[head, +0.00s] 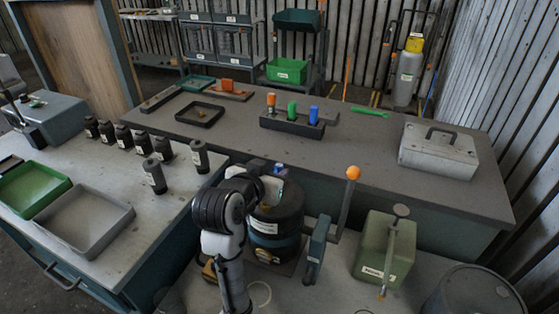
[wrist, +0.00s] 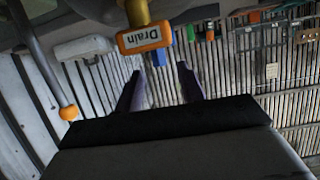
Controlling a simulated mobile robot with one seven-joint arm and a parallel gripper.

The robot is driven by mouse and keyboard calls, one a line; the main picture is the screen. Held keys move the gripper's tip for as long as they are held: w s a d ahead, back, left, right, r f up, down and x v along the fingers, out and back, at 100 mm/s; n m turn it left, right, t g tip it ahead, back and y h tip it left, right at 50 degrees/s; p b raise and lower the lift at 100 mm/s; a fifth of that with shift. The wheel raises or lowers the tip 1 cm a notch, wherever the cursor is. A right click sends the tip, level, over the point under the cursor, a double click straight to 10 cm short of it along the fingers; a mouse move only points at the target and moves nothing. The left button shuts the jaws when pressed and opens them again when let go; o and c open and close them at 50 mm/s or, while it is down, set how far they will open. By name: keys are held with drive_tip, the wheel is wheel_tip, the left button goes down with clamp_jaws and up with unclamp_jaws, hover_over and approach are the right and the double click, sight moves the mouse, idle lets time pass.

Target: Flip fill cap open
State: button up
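The dark blower housing (head: 276,222), a round drum with white labels, stands on the near bench in the head view. My gripper is at its top, and my arm covers much of its left side. In the wrist view my gripper (wrist: 159,72) shows two purple fingers standing apart with nothing seen between them.
A lever with an orange ball (head: 353,173) rises right of the housing; the ball also shows in the wrist view (wrist: 69,113). A green box with a T-handle (head: 385,246) stands further right. Behind are a grey toolbox (head: 439,150) and a dark bench (head: 350,150) with clear room.

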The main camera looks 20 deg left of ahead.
sight(278, 167)
drive_tip(key=p+x, duration=0.1)
drive_tip(key=x, duration=0.4)
drive_tip(key=shift+w, duration=0.1)
clamp_jaws()
